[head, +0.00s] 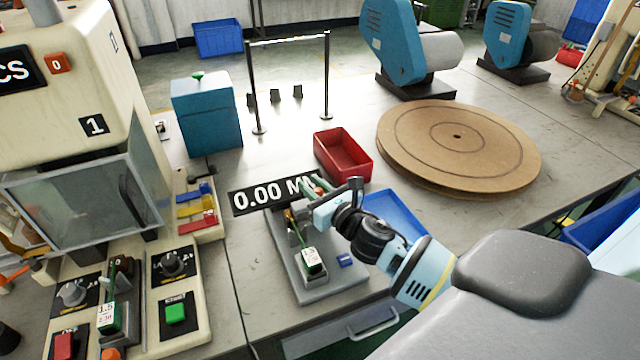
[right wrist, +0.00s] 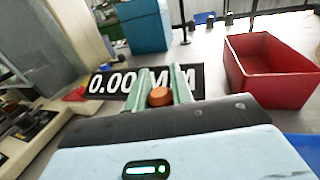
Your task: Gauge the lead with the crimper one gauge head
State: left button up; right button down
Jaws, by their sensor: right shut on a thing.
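The gauge has a grey base (head: 330,292) on the bench and a black readout (head: 258,198) showing 0.00 MM; the readout also shows in the right wrist view (right wrist: 110,82). My right gripper (head: 314,187) is over the back of the gauge, in front of the readout. Its pale green fingers are shut on a small round orange piece (right wrist: 160,97). I cannot tell whether this piece belongs to the lead or the gauge head. Crimper one (head: 93,125) stands at the left. My left gripper is not in view.
A red bin (head: 343,157) stands behind my right gripper, and a blue tray (head: 397,213) lies to its right. A round wooden disc (head: 458,142) is farther right. A control panel with another tag (head: 107,318) is at the left. Bench between the bin and black posts is clear.

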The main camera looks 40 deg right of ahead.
jog(key=a, duration=0.3)
jog(key=shift+w, duration=0.3)
jog(key=c, duration=1.6)
grip_release()
jog(key=o, duration=0.4)
jog(key=shift+a, duration=0.15)
